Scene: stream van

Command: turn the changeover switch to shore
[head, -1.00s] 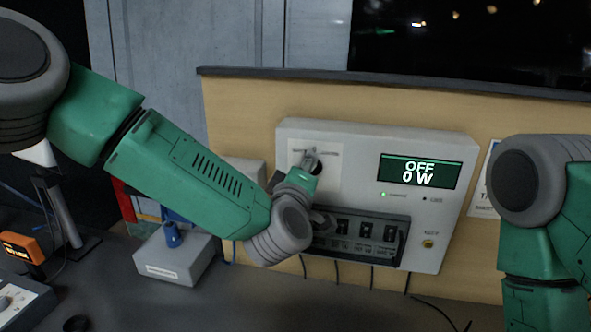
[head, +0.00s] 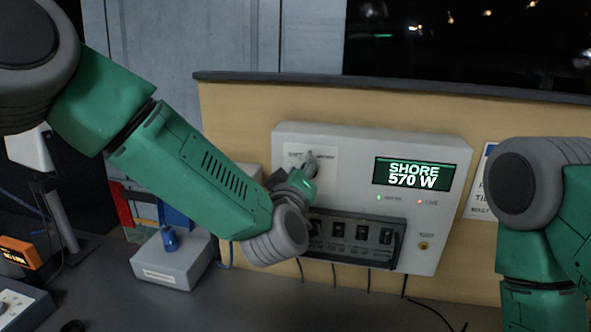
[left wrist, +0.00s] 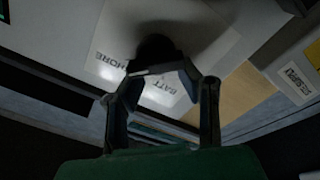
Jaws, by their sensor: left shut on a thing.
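The changeover switch (head: 312,161) is a dark knob on a white label plate at the upper left of the white power panel (head: 350,150). The panel display (head: 422,174) reads SHORE 570 W. My left gripper (head: 304,178) is at the switch, mostly hidden behind its own wrist. In the left wrist view the fingers of my left gripper (left wrist: 162,71) are closed around the dark knob (left wrist: 155,47). The label there shows BATT and SHORE. My right arm is at the right, with its gripper out of frame.
A row of breakers (head: 360,235) sits low on the panel, just right of my left wrist. A grey box with a blue knob (head: 170,240) stands on the desk below my left forearm. Cables hang below the panel. The desk's middle front is clear.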

